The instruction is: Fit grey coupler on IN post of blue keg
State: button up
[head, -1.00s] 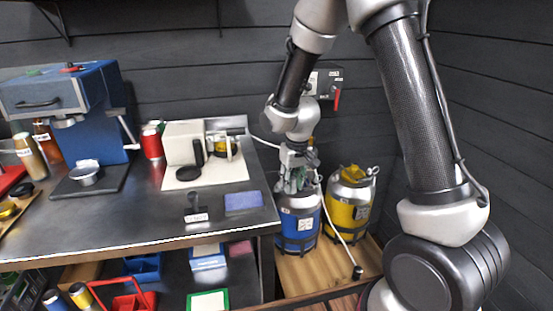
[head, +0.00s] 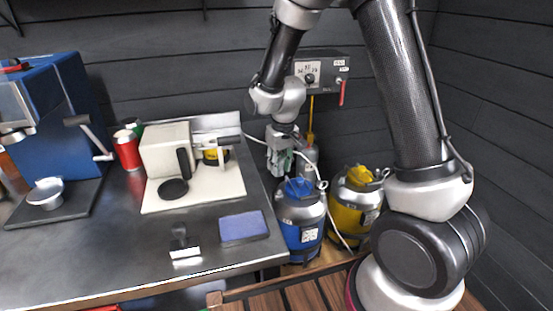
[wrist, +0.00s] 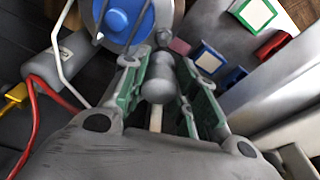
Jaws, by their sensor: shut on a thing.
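The blue keg (head: 301,232) stands on the floor platform right of the steel counter, with a blue top piece (head: 299,188). The keg's round top also shows at the upper left of the wrist view (wrist: 122,18). My gripper (head: 279,168) is above and slightly left of the keg's top. In the wrist view my gripper (wrist: 164,88) has its green-padded fingers shut on the grey coupler (wrist: 158,80), with a pale hose running from it. The coupler is apart from the keg as far as I can see. The IN post cannot be made out.
A yellow keg (head: 351,213) stands right of the blue one. A control box with gauge (head: 314,72) hangs on the wall behind. The counter (head: 120,245) at left carries a blue sponge-like block (head: 243,226) and a white-based machine (head: 192,190). A grey cylinder (wrist: 58,60) is near the gripper.

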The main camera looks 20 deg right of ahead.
send_over(279, 189)
jog(key=shift+f, duration=2.3)
jog(key=shift+f, duration=1)
jog(key=shift+f, duration=0.2)
jog(key=shift+f, duration=0.5)
dwell(0.4)
jog(key=o, duration=1.1)
jog(key=shift+o, duration=0.5)
jog(key=o, duration=0.4)
